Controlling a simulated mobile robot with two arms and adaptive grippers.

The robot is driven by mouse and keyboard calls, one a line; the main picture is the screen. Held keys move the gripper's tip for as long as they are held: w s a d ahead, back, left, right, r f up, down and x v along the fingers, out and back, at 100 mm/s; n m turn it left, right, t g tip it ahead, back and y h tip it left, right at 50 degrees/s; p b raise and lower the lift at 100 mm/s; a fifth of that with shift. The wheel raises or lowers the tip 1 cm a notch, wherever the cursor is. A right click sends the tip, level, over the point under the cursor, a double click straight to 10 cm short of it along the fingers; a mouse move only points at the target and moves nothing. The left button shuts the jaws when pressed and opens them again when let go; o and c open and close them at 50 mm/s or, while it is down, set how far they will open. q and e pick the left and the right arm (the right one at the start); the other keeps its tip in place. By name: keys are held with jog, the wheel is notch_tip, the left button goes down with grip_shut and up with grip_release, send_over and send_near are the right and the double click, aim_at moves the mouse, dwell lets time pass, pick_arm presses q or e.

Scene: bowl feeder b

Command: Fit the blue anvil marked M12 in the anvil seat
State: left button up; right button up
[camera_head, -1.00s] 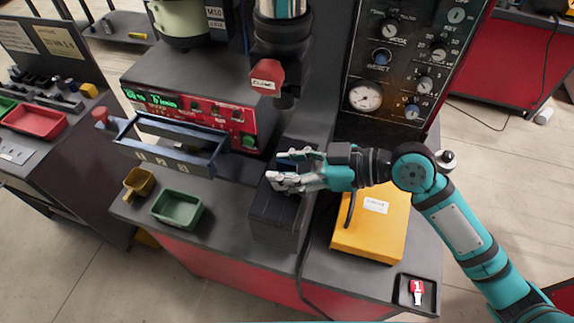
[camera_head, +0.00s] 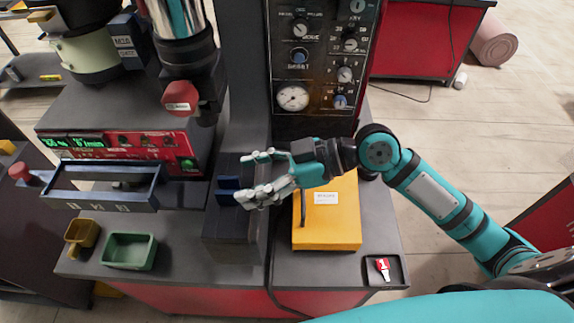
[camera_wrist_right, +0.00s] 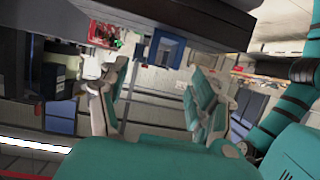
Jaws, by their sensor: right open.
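A dark blue notched piece (camera_head: 228,185), which looks like the anvil, sits at the top of a dark block (camera_head: 228,230) on the bench. In the right wrist view a blue U-shaped piece (camera_wrist_right: 168,48) stands out from a dark edge, beyond my fingers. I cannot read any M12 mark or tell how deep it sits; the seat itself is not clear. My right gripper (camera_head: 250,177) is open and close to the right of the blue piece, pointing at it. In the wrist view its fingers (camera_wrist_right: 153,100) are apart with nothing between them. My left gripper is out of view.
A yellow box (camera_head: 325,225) lies under my right arm. A blue-grey drawer frame (camera_head: 105,190), a green tray (camera_head: 128,252) and a small yellow bin (camera_head: 82,234) are at left. The press head with a red cap (camera_head: 180,98) hangs behind. A red tag lies in a black tray (camera_head: 398,270).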

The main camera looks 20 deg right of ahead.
jog(key=v, duration=0.7)
jog(key=shift+s+d, duration=0.1)
dwell(0.6)
